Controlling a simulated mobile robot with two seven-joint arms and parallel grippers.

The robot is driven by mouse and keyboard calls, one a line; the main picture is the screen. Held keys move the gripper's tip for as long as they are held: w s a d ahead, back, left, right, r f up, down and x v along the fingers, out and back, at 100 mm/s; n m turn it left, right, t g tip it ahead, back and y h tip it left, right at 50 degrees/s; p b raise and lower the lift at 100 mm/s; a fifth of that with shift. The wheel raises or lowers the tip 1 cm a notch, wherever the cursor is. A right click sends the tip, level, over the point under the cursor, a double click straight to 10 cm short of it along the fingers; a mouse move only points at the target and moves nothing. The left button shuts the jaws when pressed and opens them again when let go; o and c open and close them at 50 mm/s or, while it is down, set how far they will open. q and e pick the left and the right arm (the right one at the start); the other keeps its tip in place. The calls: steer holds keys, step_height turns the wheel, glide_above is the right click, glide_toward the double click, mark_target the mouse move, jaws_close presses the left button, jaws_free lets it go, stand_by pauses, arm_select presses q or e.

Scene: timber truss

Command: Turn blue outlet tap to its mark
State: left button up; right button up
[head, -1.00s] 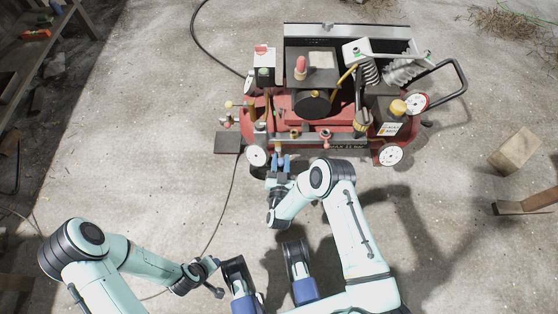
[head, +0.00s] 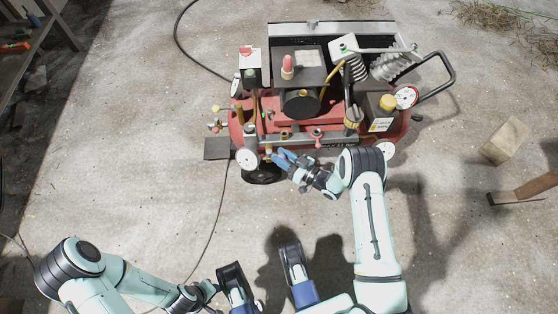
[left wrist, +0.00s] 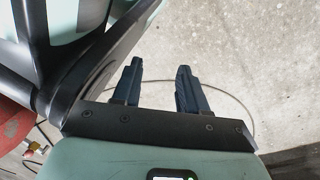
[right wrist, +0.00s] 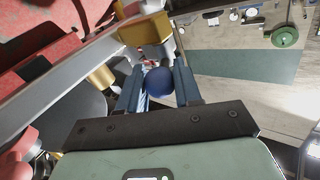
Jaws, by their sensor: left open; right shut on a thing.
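The blue outlet tap shows as a round blue knob (right wrist: 158,82) between the fingers in the right wrist view. It sits beside a brass fitting (right wrist: 152,30) at the front of the red compressor (head: 300,108). My right gripper (head: 281,157) is shut on the knob, with its blue fingers reaching in from the right in the head view. My left gripper (left wrist: 157,78) is open and empty over bare floor, well away from the compressor.
A wheel (head: 247,159) and a red tap (head: 317,134) are close to my right gripper. A black handle (head: 440,70) sticks out at the machine's right. A timber block (head: 505,140) lies further right. A thin cable (head: 222,205) crosses the floor.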

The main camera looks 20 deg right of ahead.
steer(key=n+g+y, duration=0.1)
steer(key=w+d+n+g+y+b, duration=0.1)
steer(key=y, duration=0.1)
steer(key=shift+f+n+g, duration=0.2)
steer(key=shift+n+g, duration=0.1)
steer(key=shift+g, duration=0.1)
arm_select(q)
steer(key=shift+g, duration=0.9)
steer(key=shift+s+a+f+b, duration=0.15)
steer(key=shift+s+f, duration=0.3)
steer(key=shift+s, duration=0.4)
steer(key=shift+s+a+f+b, duration=0.15)
steer(key=shift+s+f, duration=0.25)
steer(key=shift+s, duration=0.4)
steer(key=shift+s+f+b, duration=0.2)
steer(key=shift+s+f, duration=0.25)
steer(key=shift+s, duration=0.4)
arm_select(e)
steer(key=shift+w+d+r+n+g+y, duration=0.1)
steer(key=shift+w+n+g+y, duration=0.15)
steer(key=shift+n+g+y, duration=0.5)
steer(key=shift+w+n+g+y, duration=0.3)
steer(key=shift+n+g, duration=0.25)
steer(key=shift+g, duration=0.4)
steer(key=o, duration=1)
steer(key=shift+g+y, duration=0.25)
steer(key=shift+g, duration=0.05)
steer(key=shift+r, duration=0.1)
